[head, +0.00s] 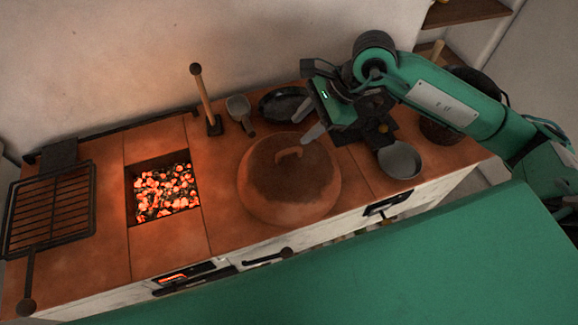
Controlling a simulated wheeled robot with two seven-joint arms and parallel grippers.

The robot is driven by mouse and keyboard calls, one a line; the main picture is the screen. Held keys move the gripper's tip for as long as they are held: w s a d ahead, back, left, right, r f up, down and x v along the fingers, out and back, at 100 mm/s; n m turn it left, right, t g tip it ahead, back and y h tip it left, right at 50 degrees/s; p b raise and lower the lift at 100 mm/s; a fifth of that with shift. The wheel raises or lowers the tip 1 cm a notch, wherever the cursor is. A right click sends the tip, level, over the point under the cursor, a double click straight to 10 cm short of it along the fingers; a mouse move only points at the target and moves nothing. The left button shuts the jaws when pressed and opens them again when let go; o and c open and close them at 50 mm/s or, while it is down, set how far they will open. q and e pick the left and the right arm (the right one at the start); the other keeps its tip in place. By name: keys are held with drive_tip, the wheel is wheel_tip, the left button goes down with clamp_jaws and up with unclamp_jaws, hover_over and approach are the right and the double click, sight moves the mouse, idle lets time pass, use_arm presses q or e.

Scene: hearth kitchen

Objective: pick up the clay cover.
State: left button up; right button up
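The clay cover (262,190) is a round, reddish-brown dome with a darker top and a small loop handle (288,153). It sits on the tiled hearth top in the middle of the head view. My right gripper (308,121) is just behind and to the right of the handle, apart from it. Its two pale fingers are spread and nothing shows between them. My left gripper is not in view.
Left of the cover is an open pit of glowing coals (165,190), with a grill rack (48,212) further left. A wooden-handled tool (203,98), a small scoop (238,108) and a black pan (284,102) stand behind. A grey bowl (400,160) is at right.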

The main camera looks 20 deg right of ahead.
drive_tip(key=d+h, duration=0.2)
drive_tip(key=d, duration=0.1)
drive_tip(key=p, duration=0.2)
hover_over(289, 150)
drive_tip(key=s+d, duration=0.2)
drive_tip(key=d, duration=0.1)
drive_tip(key=f, duration=0.7)
drive_tip(key=shift+w+a+f, duration=0.2)
drive_tip(key=shift+w+a, duration=0.05)
drive_tip(key=shift+a+f, duration=0.1)
drive_tip(key=shift+f, duration=0.2)
drive_tip(key=shift+w+a+f, duration=0.1)
drive_tip(key=shift+f, duration=0.1)
drive_tip(key=x, duration=0.1)
drive_tip(key=p+x, duration=0.1)
drive_tip(key=x, duration=0.2)
drive_tip(key=shift+w+a+f, duration=0.1)
drive_tip(key=shift+w+a, duration=0.05)
drive_tip(key=shift+w, duration=0.15)
drive_tip(key=shift+f, duration=0.25)
clamp_jaws()
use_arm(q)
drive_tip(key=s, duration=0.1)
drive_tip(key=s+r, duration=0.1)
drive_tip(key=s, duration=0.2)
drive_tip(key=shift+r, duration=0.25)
